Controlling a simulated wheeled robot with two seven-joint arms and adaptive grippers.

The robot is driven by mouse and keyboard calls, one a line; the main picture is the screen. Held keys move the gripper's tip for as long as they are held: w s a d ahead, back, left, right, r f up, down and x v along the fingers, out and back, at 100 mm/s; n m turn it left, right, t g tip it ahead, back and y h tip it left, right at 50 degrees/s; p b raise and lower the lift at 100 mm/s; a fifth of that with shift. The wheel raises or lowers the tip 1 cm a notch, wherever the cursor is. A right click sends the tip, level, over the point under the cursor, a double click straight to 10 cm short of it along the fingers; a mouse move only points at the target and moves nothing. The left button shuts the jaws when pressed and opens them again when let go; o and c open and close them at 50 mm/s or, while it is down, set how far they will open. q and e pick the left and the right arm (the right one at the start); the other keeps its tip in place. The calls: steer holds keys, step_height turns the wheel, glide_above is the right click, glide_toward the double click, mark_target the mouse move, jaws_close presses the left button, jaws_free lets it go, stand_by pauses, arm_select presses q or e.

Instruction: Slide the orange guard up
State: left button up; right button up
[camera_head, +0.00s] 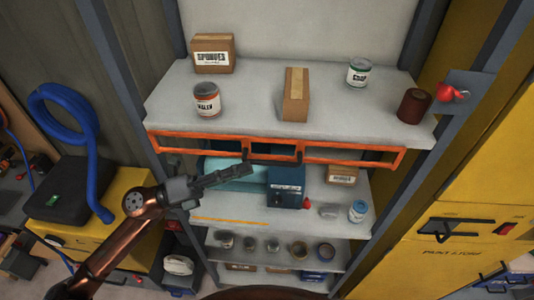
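The orange guard (350,156) is a long rail frame running across the front of the shelving, just below the edge of the upper shelf (330,122). Dark handle-like pieces show near its middle. My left gripper (248,174) reaches in from the lower left, with its fingers pointing right. Its tips appear just below the middle of the guard, near the left dark piece; I cannot tell whether they touch it. The finger gap is too small to make out. My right gripper is not in view.
The upper shelf holds a sponges box (213,54), a tall carton (296,95) and several cans. A blue box (286,186) and a carton (342,174) stand on the shelf below. Grey posts flank the shelving. A yellow cabinet (455,235) is at right, a blue hose (91,150) at left.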

mark_target(267, 162)
arm_select(q)
steer(key=p+x, duration=0.2)
steer(key=x, duration=0.4)
steer(key=shift+d+r+p, duration=0.15)
steer(key=shift+d+p, duration=0.1)
steer(key=shift+p, duration=0.05)
steer(key=shift+s+d, duration=0.1)
steer(key=shift+d, duration=0.05)
steer(key=shift+c, duration=0.5)
jaws_close()
